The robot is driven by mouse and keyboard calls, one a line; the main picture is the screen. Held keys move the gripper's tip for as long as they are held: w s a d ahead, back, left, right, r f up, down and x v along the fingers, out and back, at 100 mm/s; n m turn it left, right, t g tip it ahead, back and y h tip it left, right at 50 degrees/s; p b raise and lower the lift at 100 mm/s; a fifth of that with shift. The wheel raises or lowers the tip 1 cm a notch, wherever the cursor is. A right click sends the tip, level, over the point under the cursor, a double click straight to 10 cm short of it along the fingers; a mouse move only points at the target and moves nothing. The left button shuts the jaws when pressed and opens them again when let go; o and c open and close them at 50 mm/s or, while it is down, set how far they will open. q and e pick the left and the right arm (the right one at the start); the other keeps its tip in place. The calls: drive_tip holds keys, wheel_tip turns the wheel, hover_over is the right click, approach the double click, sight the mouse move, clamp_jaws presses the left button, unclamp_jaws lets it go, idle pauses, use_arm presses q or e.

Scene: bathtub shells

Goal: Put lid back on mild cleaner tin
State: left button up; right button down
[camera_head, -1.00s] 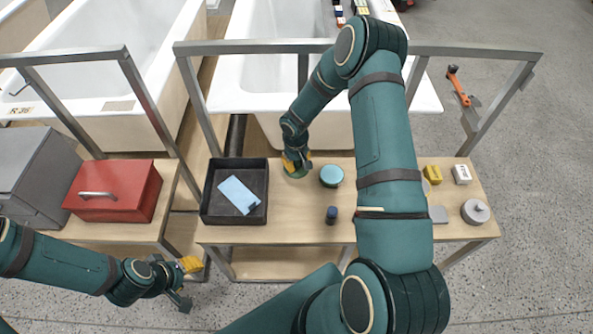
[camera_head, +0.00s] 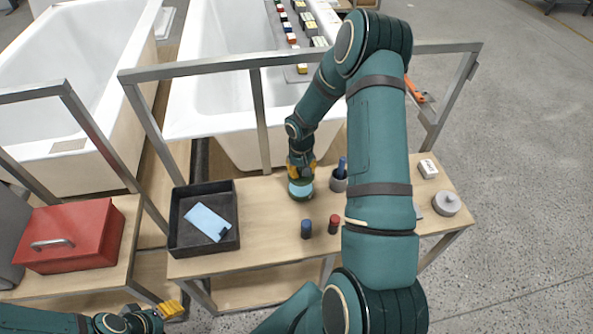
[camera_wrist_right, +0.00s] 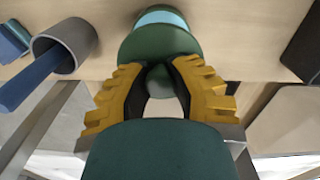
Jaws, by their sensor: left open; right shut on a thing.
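My right gripper (camera_head: 301,172) is shut on a green lid, with its yellow fingers on either side of the lid's knob. The right wrist view shows the domed green lid (camera_wrist_right: 160,45) between the fingers. I cannot tell whether lid and tin touch.
A grey cup (camera_head: 338,184) with a blue tool stands close right of the tin. A black tray (camera_head: 177,238) with a light blue item lies left. A metal rail (camera_head: 225,65) runs behind.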

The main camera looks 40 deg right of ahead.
drive_tip(key=shift+f+b, duration=1.2)
drive_tip(key=shift+f, duration=0.8)
drive_tip(key=shift+f+b, duration=0.65)
drive_tip(key=shift+f, duration=0.15)
use_arm(q)
drive_tip(key=f, duration=0.4)
drive_tip(key=shift+s+d, duration=0.1)
drive_tip(key=shift+s, duration=0.2)
drive_tip(key=shift+f+b, duration=0.55)
drive_tip(key=shift+b, duration=0.1)
use_arm(e)
drive_tip(key=shift+f, duration=0.2)
drive_tip(key=shift+c, duration=1.1)
unclamp_jaws()
use_arm(q)
drive_tip(key=shift+r, duration=0.1)
use_arm(e)
drive_tip(key=shift+r, duration=0.15)
drive_tip(key=shift+r+p, duration=2.25)
drive_tip(key=shift+r, duration=1.15)
use_arm(q)
wheel_tip(320, 180, up, 4)
drive_tip(key=shift+r, duration=0.1)
